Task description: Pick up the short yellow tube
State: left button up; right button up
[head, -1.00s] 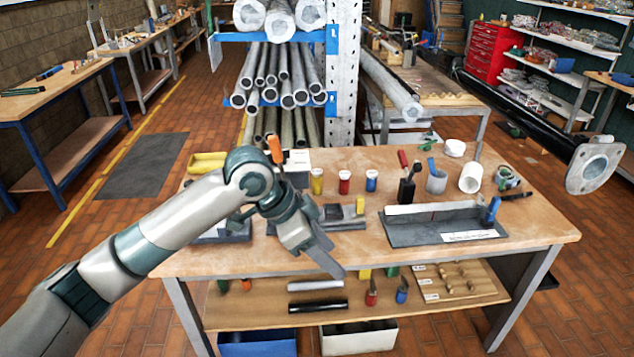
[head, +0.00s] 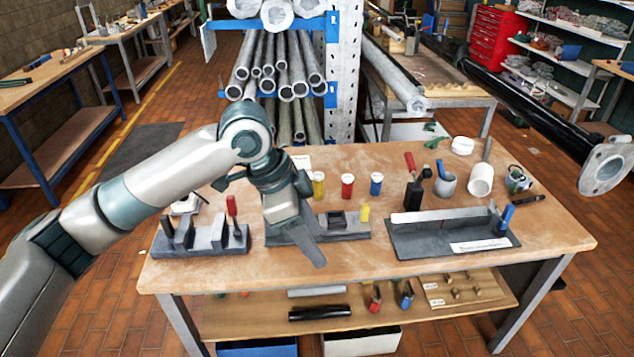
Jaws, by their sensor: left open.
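A yellow tube (head: 318,185) with a pale top stands upright on the bench, left of a similar red tube (head: 347,186) and blue tube (head: 376,184). A smaller yellow piece (head: 365,212) stands at the right end of a dark grey block fixture (head: 345,232). I cannot tell for certain which yellow one is the short tube. My left gripper (head: 312,248) is open and empty, pointing down over the left part of this fixture, in front and left of the yellow tube. It hides part of the fixture. My right gripper is not in view.
A grey rack (head: 205,240) with a red-handled tool (head: 232,206) stands on the left. A grey tray (head: 430,240) lies on the right, with a grey cup (head: 445,184) and white cylinder (head: 481,179) behind it. The bench's front strip is mostly clear.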

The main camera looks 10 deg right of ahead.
aim_at(318, 188)
jog(key=i, duration=1.65)
